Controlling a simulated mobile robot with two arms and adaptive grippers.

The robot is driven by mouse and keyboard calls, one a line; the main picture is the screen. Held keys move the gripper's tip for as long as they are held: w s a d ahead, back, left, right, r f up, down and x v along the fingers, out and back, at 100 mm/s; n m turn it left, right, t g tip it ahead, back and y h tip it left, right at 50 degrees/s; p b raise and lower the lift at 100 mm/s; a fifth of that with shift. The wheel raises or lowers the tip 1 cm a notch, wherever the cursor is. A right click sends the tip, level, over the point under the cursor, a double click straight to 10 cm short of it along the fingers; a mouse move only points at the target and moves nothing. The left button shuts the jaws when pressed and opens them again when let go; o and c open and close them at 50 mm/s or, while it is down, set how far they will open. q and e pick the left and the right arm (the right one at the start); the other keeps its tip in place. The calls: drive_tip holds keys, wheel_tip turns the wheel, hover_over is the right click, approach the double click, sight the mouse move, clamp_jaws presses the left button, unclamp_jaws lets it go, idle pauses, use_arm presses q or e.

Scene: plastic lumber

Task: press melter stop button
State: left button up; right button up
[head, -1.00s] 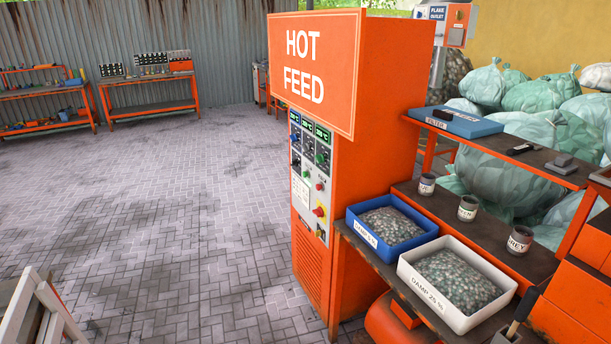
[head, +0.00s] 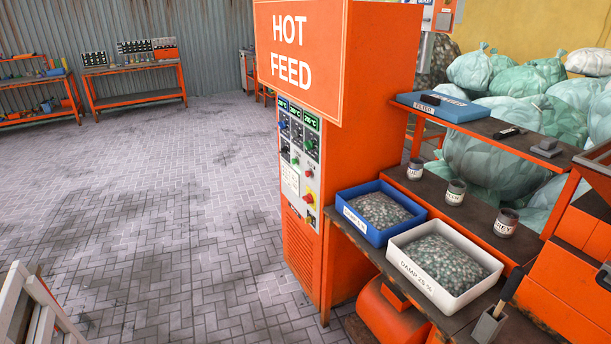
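An orange machine cabinet (head: 365,155) with a large HOT FEED sign (head: 292,55) stands at the centre of the head view. Its control panel (head: 299,163) faces left and carries green-lit temperature displays, several knobs, a white label, and small green and red buttons. Neither of my grippers is in view.
A bench to the right holds a blue tray (head: 374,238) and a white tray (head: 403,285) of flakes. Small cups stand on the shelf (head: 470,213) behind. Green bags (head: 497,150) fill the back right. The paved floor (head: 180,200) left of the machine is clear.

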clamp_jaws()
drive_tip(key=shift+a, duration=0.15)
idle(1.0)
